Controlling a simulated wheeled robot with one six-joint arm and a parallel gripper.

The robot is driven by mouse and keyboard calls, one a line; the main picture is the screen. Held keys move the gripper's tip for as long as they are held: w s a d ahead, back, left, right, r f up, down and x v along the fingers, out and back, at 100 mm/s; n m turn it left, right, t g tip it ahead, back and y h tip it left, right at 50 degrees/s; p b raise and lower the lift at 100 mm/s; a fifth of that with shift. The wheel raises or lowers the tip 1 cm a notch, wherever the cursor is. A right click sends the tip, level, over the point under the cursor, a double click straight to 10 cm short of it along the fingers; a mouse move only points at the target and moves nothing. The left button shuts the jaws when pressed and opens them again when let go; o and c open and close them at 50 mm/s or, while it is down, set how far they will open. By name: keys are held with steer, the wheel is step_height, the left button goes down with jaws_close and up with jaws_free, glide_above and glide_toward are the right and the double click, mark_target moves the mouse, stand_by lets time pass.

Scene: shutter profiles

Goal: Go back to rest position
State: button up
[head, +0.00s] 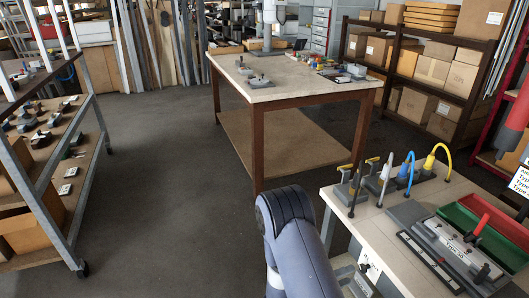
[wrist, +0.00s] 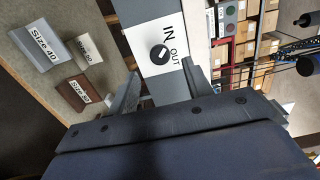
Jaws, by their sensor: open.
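My gripper (wrist: 158,85) shows in the wrist view with its two grey fingers spread apart and nothing between them. Beyond the fingers is a white panel (wrist: 150,38) with a black knob and the words IN and OUT. The gripper looks apart from the panel, though the exact distance cannot be told. In the head view my dark blue-grey arm rises at the bottom centre, left of the near workbench (head: 345,205). The gripper itself is hidden in the head view.
Size-labelled blocks, one marked Size 40 (wrist: 38,47), lie left of the panel. A wooden table (head: 290,92) stands at the centre back. A wheeled rack (head: 75,215) is at left, and shelves with cardboard boxes (head: 432,71) are at right. Floor (head: 165,170) between rack and table is clear.

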mark_target(361, 269)
steer(key=shift+x, duration=2.35)
